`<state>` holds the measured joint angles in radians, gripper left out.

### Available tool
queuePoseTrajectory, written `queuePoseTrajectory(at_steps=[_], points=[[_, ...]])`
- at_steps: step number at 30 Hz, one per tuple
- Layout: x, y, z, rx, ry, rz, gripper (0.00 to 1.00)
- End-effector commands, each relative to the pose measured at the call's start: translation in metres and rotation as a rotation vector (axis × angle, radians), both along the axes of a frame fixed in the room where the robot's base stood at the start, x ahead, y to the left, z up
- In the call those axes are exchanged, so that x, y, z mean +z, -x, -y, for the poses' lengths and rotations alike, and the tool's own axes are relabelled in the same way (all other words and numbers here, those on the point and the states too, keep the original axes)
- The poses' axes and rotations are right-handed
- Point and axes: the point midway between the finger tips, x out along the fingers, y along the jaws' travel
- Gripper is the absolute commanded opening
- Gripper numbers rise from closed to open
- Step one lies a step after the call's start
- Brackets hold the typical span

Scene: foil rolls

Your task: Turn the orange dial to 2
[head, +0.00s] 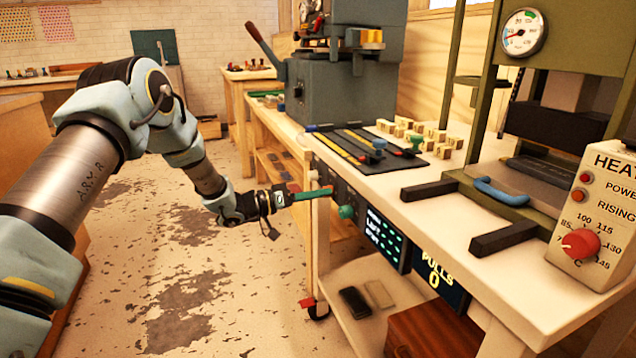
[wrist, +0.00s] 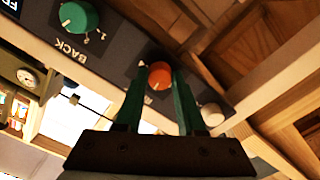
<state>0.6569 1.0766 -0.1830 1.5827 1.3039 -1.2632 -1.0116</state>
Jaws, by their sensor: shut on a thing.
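The orange dial (wrist: 159,72) is on the dark front panel of the bench, between the two green fingers of my gripper (wrist: 160,80) in the wrist view. The fingers are shut on it, one on each side. A pale pointer mark shows on its near side, but I cannot read which number it points at.
A green dial (wrist: 77,17) sits beside it above the word BACK, and a pale dial (wrist: 212,114) is on the other side. A heat box with a red dial (head: 580,242) stands at the bench's right. A PULLS display (head: 437,279) reads 0. Open floor lies left.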

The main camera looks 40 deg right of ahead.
Motion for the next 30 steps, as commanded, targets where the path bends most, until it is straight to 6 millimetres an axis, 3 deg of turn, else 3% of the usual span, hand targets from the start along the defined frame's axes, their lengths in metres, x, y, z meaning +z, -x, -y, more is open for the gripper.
queuePoseTrajectory(at_steps=[12, 30], points=[[0.0008, -0.0001, -0.0007, 0.001, -0.085, -0.217, 0.0], [-0.0006, -0.0002, -0.0007, 0.0, -0.103, -0.259, 0.0]])
